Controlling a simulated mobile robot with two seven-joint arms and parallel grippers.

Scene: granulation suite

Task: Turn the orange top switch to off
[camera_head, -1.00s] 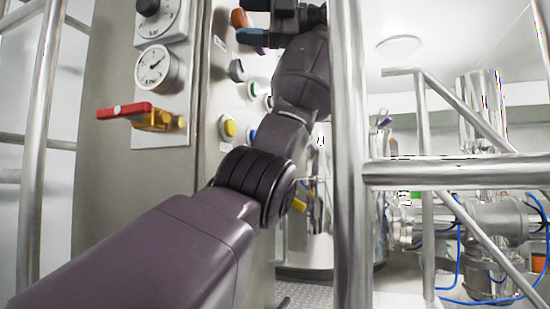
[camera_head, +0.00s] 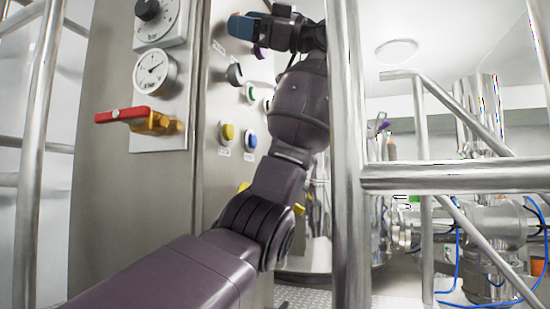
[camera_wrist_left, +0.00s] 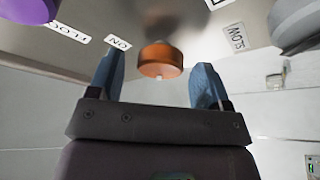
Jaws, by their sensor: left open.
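The orange top switch (camera_wrist_left: 160,60) shows in the left wrist view as a round knob on the metal panel, between and just beyond my left fingertips. An "ON" label (camera_wrist_left: 118,42) is beside it. My left gripper (camera_wrist_left: 156,82) is open, one blue finger on each side of the knob, with visible gaps to both. In the head view my left gripper (camera_head: 244,25) is at the top of the panel, and its blue finger hides most of the switch; only a bit of orange shows. Which way the switch points is not clear. My right gripper is not in view.
Below on the panel are a grey knob (camera_head: 234,74), a yellow button (camera_head: 227,132) and a blue button (camera_head: 252,140). A purple knob (camera_wrist_left: 25,10) is near the left finger. A red-handled valve (camera_head: 124,114) juts out at left. A steel railing post (camera_head: 347,150) stands right of my arm.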

